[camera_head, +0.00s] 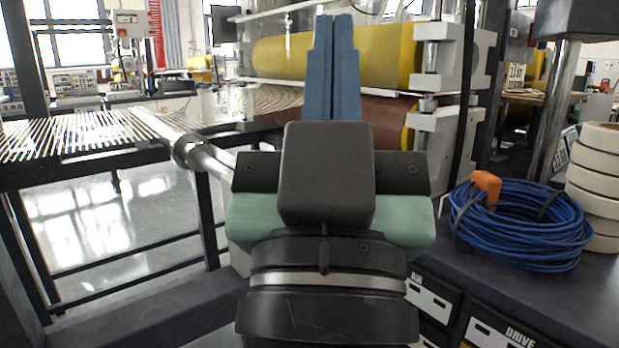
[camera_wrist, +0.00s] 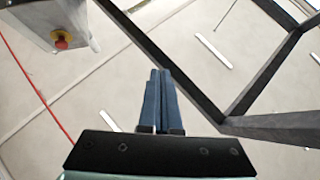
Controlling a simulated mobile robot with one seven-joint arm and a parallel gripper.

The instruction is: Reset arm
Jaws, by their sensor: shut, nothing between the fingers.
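A slatted table (camera_head: 60,140) is at left. A blue cable coil (camera_head: 520,228) and stacked pale rolls (camera_head: 595,190) sit on a dark surface at right. A red button (camera_wrist: 61,42) shows in the wrist view.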

